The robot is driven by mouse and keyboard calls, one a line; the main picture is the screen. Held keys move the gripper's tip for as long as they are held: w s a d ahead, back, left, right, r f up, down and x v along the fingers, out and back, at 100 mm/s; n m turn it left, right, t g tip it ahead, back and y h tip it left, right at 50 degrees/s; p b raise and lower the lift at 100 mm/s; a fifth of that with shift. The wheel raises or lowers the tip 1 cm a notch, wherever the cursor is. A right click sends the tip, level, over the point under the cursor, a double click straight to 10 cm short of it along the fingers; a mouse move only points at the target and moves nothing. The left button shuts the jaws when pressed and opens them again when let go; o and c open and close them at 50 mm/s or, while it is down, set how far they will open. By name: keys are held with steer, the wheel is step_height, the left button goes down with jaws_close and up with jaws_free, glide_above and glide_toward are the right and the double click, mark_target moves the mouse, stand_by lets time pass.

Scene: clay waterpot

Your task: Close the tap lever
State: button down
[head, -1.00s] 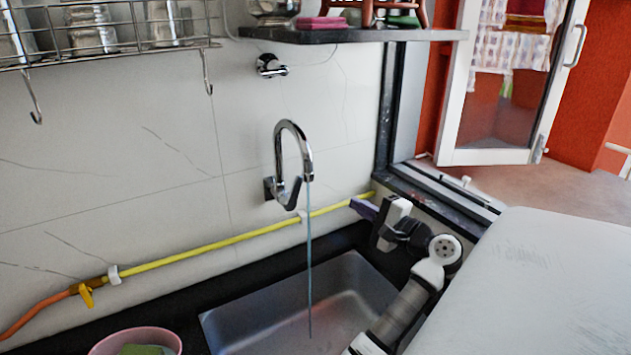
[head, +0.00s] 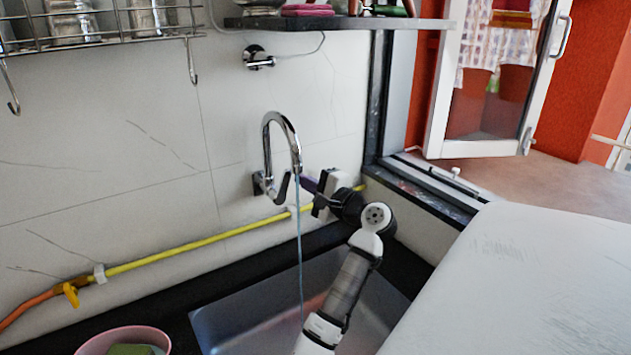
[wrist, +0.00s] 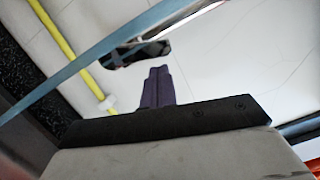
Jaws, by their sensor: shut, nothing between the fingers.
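The chrome tap (head: 267,145) with its curved spout is fixed to the white tiled wall. Its lever (head: 283,189) hangs below the spout, slanting up to the right from the tap's base. A thin blue stream of water (head: 300,260) runs from the spout into the sink. My gripper (head: 308,185) is just right of the stream and the lever, at about the lever's height. In the wrist view its purple fingers (wrist: 157,88) are together and empty. A dark, shiny part of the tap (wrist: 140,53) shows just beyond the fingertips; contact cannot be told. The stream crosses that view diagonally.
A steel sink (head: 235,305) is set in the dark counter below. A yellow pipe (head: 190,240) runs along the wall behind. A shelf (head: 340,23) is above. A pale slab (head: 530,280) fills the right, and a pink bowl (head: 95,345) is at lower left.

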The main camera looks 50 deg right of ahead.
steer(key=shift+w+a+r, duration=0.1)
steer(key=shift+a, duration=0.05)
steer(key=n, duration=0.1)
steer(key=a+n, duration=0.1)
steer(key=r+n+b, duration=0.1)
steer(key=shift+w+a+r+n+g, duration=0.1)
steer(key=shift+w+a+n+g, duration=0.15)
steer(key=shift+a+n+g, duration=0.15)
steer(key=shift+d, duration=0.1)
steer(key=s+a+p, duration=0.1)
steer(key=s+p, duration=0.1)
steer(key=s, duration=1.1)
steer(key=shift+s+r, duration=0.15)
steer(key=shift+s, duration=0.25)
